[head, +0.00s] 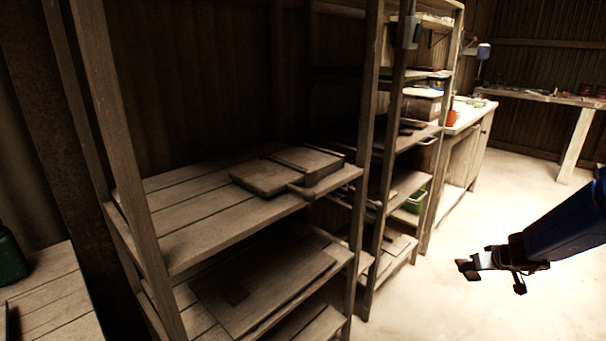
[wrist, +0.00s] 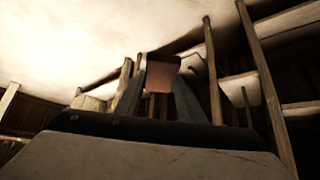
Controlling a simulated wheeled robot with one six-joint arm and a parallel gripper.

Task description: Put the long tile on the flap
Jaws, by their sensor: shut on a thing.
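My gripper (head: 482,264) hangs over the open floor at the right in the head view, well away from the shelf. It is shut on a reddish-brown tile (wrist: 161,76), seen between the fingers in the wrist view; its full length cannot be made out. A wooden press (head: 318,164) stands on the rack's upper visible shelf. A flat board that looks like its flap (head: 263,179) lies at its left side, with a rounded handle at the front. The flap looks bare.
Wooden posts (head: 367,130) frame the shelves. Free floor (head: 420,310) lies between the rack and my gripper. A workbench (head: 468,115) stands further back.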

